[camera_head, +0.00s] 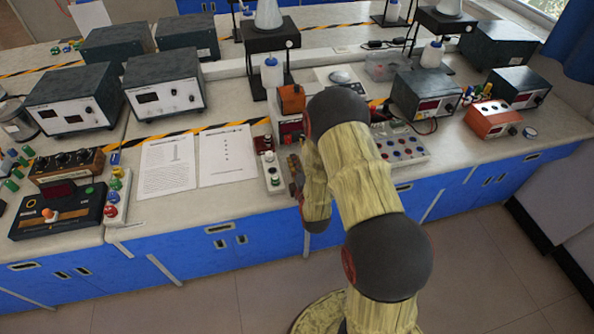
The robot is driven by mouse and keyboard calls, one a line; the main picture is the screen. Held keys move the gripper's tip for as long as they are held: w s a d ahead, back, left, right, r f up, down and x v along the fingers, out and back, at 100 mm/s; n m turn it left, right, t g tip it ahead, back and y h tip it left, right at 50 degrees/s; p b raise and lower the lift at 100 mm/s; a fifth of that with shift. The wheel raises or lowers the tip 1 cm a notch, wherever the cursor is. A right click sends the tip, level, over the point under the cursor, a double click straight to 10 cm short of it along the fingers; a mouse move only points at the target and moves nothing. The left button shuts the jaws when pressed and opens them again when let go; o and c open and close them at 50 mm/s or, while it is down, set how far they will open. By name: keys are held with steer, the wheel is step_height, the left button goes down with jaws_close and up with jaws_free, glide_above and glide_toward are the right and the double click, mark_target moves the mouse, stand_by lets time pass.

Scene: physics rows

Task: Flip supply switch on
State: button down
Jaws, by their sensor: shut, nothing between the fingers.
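My gripper (295,172) is small in view, over the bench's front edge near the middle, partly hidden by my own arm. Its fingers look shut and empty. Just left of it lies a narrow white switch box (272,179) with dark round parts on top. I cannot tell whether the gripper touches it. A red-and-white unit (290,128) with an orange block (291,98) on it stands behind. Which control is the supply switch, and its position, cannot be made out. Grey supply units (163,97) with small displays stand at the left; another (428,107) stands right of my arm.
Two paper sheets (167,166) lie on the bench left of the switch box. A black device with an orange knob (58,214) is at the far left. A white button panel (408,150) and an orange-red unit (491,121) are at the right. Blue cabinets (260,237) front the bench.

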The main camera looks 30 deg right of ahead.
mark_target(290, 150)
steer(key=shift+b+x, duration=0.7)
steer(key=shift+x, duration=2.4)
steer(key=shift+w+d+f+b, duration=0.1)
steer(key=shift+w+f+b, duration=0.25)
steer(key=shift+b, duration=0.3)
steer(key=shift+r, duration=0.1)
steer(key=shift+s+p, duration=0.2)
steer(key=shift+p, duration=0.25)
